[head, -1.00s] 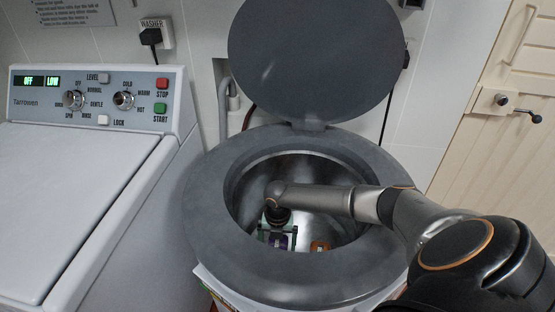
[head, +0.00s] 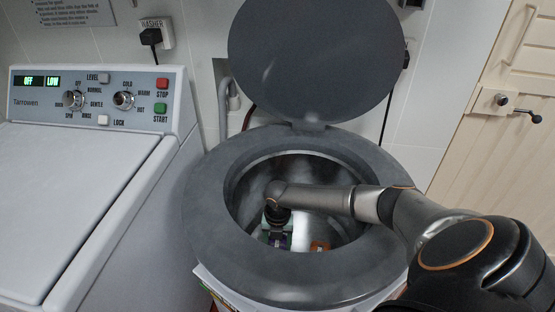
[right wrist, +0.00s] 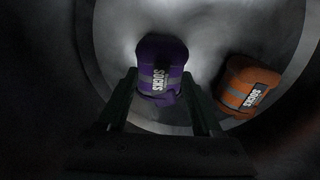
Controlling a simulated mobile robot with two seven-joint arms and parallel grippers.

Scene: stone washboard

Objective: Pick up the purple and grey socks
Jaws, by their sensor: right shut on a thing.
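The purple and grey socks (right wrist: 162,70) are a rolled bundle with a "SOCKS" label inside the metal drum. They show between the two fingers of my right gripper (right wrist: 158,84) in the right wrist view. My right gripper is shut on them, low in the drum. In the head view the gripper (head: 277,236) points down into the drum, and only a little purple of the socks shows beneath it. My left gripper is not in view.
A bundle of orange and grey socks (right wrist: 250,88) lies just right of the purple ones, also in the head view (head: 320,246). The drum's wide grey rim (head: 211,222) surrounds my arm. The round lid (head: 315,60) stands open behind. A white washer (head: 75,205) is at left.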

